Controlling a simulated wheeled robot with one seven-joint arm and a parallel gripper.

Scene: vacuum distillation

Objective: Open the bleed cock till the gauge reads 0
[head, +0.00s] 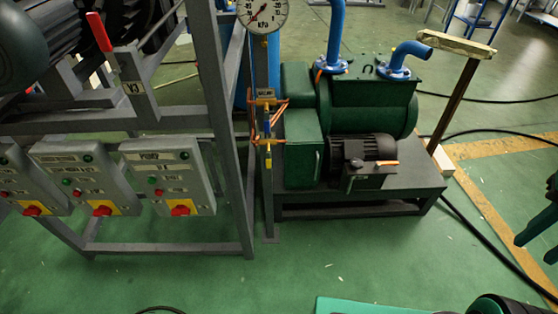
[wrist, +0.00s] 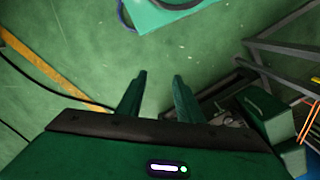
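The round white gauge (head: 262,12) stands on a grey post at the top of the head view, cut off by the frame edge. Its dial is marked kPa; the exact reading is too small to tell. Below it on the post are brass fittings with copper tubes (head: 266,101) and a small brass cock with a yellow end (head: 268,160). I cannot tell for sure which fitting is the bleed cock. My gripper (head: 533,249) is at the right edge of the head view, far from the post. In the wrist view my gripper (wrist: 160,75) has its fingers apart with nothing between them.
A green pump (head: 366,105) with blue pipes and a black motor (head: 362,152) stands right of the post. A grey frame carries switch boxes (head: 168,175) and a red-handled lever (head: 99,33) at left. A wooden-topped stand (head: 452,100) is at right. Open green floor (head: 350,260) lies in front.

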